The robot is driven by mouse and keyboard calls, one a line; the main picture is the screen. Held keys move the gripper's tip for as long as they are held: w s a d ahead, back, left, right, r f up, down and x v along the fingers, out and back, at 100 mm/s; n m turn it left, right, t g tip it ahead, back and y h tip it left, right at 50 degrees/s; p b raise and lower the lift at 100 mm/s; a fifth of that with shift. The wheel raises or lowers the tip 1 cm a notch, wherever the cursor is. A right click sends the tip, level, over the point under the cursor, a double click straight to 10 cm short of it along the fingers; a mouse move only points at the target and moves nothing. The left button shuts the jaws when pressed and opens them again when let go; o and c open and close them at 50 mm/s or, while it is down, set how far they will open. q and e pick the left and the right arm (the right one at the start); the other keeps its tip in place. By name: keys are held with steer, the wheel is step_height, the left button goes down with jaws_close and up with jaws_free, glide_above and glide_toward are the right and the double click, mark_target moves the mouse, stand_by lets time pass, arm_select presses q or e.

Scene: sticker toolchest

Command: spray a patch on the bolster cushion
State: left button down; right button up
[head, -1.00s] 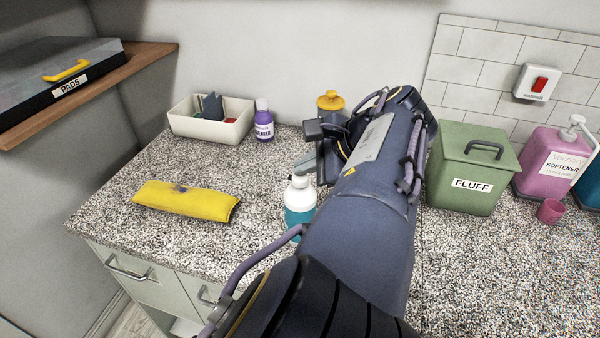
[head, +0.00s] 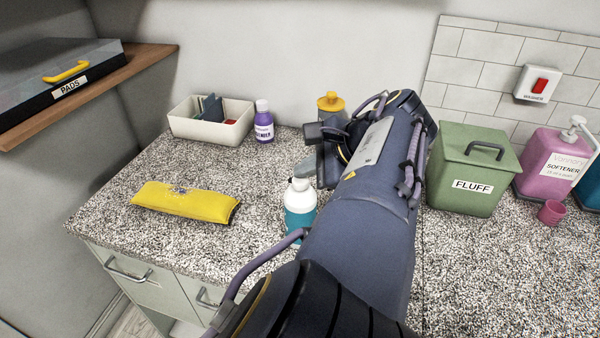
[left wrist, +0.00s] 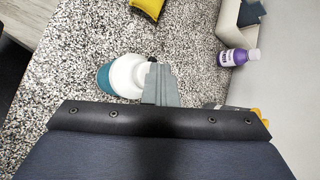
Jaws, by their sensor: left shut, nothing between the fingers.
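The yellow bolster cushion (head: 205,205) lies on the speckled counter at the left, with a pale grey mark (head: 180,189) on its top. Its end also shows at the top of the left wrist view (left wrist: 148,7). A teal bottle with a white top (head: 300,208) stands upright right of the cushion, partly hidden by my left arm. My left gripper (head: 308,166) is shut and empty, just behind the bottle's top in the head view. In the left wrist view its closed fingers (left wrist: 162,84) are beside the white top (left wrist: 128,76); contact is unclear. My right gripper is not in view.
A white bin (head: 210,127) and a purple bottle (head: 264,122) stand at the back. A yellow-topped container (head: 331,103) is behind my arm. A green FLUFF box (head: 473,165) and a pink softener jug (head: 549,165) are at the right. Counter around the cushion is clear.

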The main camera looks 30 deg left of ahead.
mark_target(306, 181)
arm_select(q)
steer(key=shift+r, duration=0.25)
step_height(306, 181, up, 6)
steer(key=p, duration=0.5)
stand_by(2.5)
